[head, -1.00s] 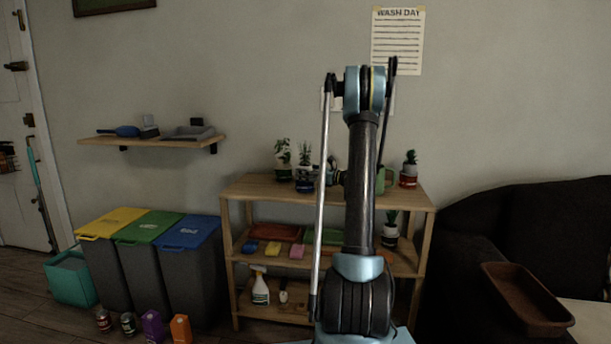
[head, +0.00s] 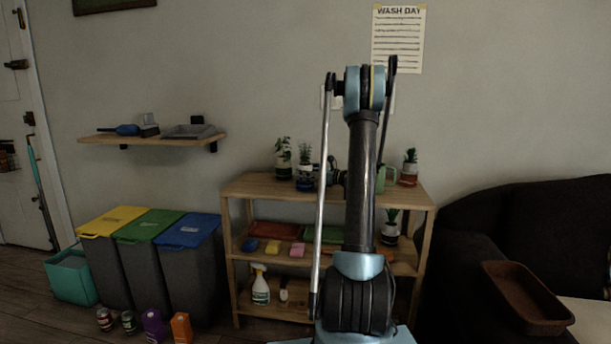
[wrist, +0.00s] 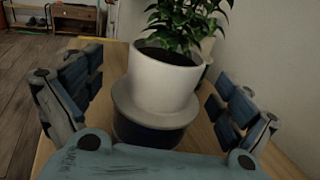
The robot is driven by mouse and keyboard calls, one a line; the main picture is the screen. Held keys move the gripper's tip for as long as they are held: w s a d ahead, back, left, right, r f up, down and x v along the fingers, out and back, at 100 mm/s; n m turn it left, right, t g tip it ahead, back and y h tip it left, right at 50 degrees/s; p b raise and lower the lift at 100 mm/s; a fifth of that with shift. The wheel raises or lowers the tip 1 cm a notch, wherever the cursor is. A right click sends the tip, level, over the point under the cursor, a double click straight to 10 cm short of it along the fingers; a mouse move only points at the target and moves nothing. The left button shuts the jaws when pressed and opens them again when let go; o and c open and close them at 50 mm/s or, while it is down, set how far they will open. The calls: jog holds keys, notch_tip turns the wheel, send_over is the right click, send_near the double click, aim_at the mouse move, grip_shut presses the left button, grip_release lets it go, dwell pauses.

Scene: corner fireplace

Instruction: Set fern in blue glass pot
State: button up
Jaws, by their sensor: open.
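In the wrist view a leafy green plant in a white pot (wrist: 165,80) stands upright between the spread fingers of my gripper (wrist: 160,88). The white pot sits in or on a dark blue base (wrist: 150,132); I cannot tell which. The fingers stand apart from the pot on both sides, with gaps visible. In the head view several potted plants stand on the wooden shelf's top, among them a leafy one (head: 283,158) and a spiky one (head: 305,160). My gripper there is mostly hidden behind my arm. I cannot tell for sure which plant is the fern.
The wooden shelf (head: 245,187) holds a red-potted cactus (head: 409,168) and a green mug (head: 389,176) on top. Another plant (head: 390,228) stands on its middle level. A second pot stands just behind in the wrist view. The sofa (head: 530,220) is at right, bins (head: 150,260) at left.

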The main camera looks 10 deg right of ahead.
jog(key=v, duration=1.1)
jog(key=shift+s+d, duration=0.15)
jog(key=shift+d, duration=0.15)
jog(key=s+a+n+g+h, duration=0.3)
jog(key=s+a+n, duration=0.45)
jog(key=s, duration=0.45)
jog(key=s+a+n+g+h, duration=0.35)
jog(key=s+a+n, duration=0.35)
jog(key=s, duration=0.4)
jog(key=s+d+f+n+g+h, duration=0.1)
jog(key=s+f+n, duration=0.3)
jog(key=s, duration=0.4)
jog(key=s+d+f+n+g+h, duration=0.1)
jog(key=s+d+f+n+h, duration=0.1)
jog(key=s, duration=0.7)
jog(key=s+d+f+n+g+h, duration=0.1)
jog(key=s+f+n+h, duration=0.3)
jog(key=s, duration=0.5)
jog(key=shift+d+f+n, duration=0.65)
jog(key=shift+f+n, duration=0.2)
jog(key=shift+f, duration=0.15)
jog(key=shift+w+f, duration=0.1)
jog(key=shift+w, duration=0.15)
